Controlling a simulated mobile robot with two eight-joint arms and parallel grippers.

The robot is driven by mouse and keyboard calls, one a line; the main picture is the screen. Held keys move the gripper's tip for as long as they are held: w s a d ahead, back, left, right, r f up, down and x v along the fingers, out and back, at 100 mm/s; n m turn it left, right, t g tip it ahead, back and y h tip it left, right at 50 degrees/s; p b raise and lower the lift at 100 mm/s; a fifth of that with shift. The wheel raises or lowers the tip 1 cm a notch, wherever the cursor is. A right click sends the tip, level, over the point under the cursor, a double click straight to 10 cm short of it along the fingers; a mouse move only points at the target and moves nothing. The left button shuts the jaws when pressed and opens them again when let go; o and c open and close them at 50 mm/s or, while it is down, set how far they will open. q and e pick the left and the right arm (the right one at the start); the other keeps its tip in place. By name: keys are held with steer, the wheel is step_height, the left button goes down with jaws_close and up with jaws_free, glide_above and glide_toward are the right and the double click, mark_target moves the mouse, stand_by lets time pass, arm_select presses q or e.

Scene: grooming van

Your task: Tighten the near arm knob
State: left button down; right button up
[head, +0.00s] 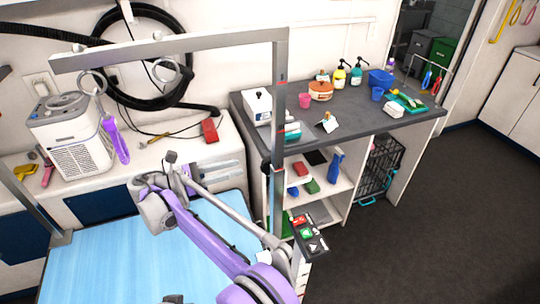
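A grey grooming arm has an upright post (279,120) at the right side of the blue-topped table (85,270) and a bar (170,48) reaching left. A small dark knob-like part (266,167) sits on the left side of the post; its tightness cannot be read. My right arm, purple and white, comes up from the bottom. My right gripper (171,164) is above the table's back edge, left of the post and apart from the dark part. Its fingers are small and partly hidden, so its opening is unclear. My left gripper is not seen.
A second grey post (35,205) stands at the table's left edge. A white dryer (70,135) stands on the back counter. A dark counter (350,115) with bottles and bowls is behind the post. The floor at right is clear.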

mark_target(264, 161)
steer(key=x, duration=1)
steer(key=shift+d+p, duration=0.15)
steer(key=shift+p, duration=0.25)
jaws_close()
steer(key=shift+s, duration=0.1)
